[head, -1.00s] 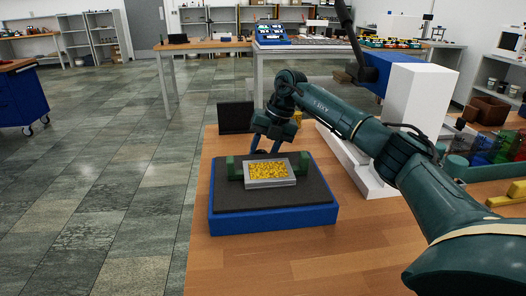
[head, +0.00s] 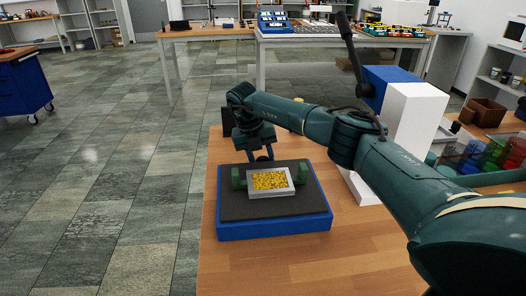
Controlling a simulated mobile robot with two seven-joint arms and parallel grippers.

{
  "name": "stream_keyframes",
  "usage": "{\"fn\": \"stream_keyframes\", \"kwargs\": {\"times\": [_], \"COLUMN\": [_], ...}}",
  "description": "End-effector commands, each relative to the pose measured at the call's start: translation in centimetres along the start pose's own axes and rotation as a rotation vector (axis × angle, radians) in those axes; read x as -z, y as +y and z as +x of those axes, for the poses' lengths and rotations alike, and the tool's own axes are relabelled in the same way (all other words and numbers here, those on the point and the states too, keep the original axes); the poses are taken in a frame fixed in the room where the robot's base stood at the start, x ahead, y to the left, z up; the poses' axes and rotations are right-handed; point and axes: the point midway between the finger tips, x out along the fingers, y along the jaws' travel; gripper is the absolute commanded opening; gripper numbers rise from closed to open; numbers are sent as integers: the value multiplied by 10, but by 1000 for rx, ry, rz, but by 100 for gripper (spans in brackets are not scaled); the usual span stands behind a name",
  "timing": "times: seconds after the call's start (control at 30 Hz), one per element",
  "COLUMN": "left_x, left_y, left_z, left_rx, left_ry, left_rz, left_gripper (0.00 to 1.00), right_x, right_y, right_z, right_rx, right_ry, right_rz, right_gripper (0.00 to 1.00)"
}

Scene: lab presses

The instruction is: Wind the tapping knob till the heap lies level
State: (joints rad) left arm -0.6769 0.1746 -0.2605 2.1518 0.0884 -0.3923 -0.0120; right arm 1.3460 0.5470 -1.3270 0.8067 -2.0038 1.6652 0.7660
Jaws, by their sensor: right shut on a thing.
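A shallow grey tray (head: 270,194) filled with yellow grains, the heap (head: 269,180), sits between two green blocks (head: 239,178) on the dark top of a blue base (head: 274,227). The grains spread to the tray walls; I cannot tell how level their surface is. My right gripper (head: 260,157) points down at the back edge of the base, behind the tray. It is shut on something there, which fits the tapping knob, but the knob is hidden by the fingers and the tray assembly. My left gripper is not in view.
The wooden table (head: 330,262) is bare in front of the base. A white box (head: 414,118) and a blue box (head: 378,84) stand right of it, behind my right arm. Coloured bins (head: 492,150) are at the far right. A dark panel stands behind the gripper.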

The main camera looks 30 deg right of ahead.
Motion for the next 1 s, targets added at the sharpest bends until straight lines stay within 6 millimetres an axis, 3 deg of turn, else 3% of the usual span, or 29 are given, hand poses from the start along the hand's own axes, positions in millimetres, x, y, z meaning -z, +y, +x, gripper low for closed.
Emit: {"fn": "stream_keyframes", "kwargs": {"times": [0.4,0.9,0.93,1.0], "left_x": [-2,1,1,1], "left_y": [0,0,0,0], "left_z": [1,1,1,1], "left_rx": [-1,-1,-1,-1], "left_ry": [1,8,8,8], "left_rz": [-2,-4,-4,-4], "left_gripper": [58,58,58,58], "right_x": [-1,-1,-1,-1], "right_y": [3,3,3,3], "right_z": [-1,-1,-1,-1], "right_rx": [174,192,192,192], "right_ry": [-19,-20,-20,-20], "right_rz": [-2,-3,-3,-4], "right_gripper": [15,15,39,45]}}
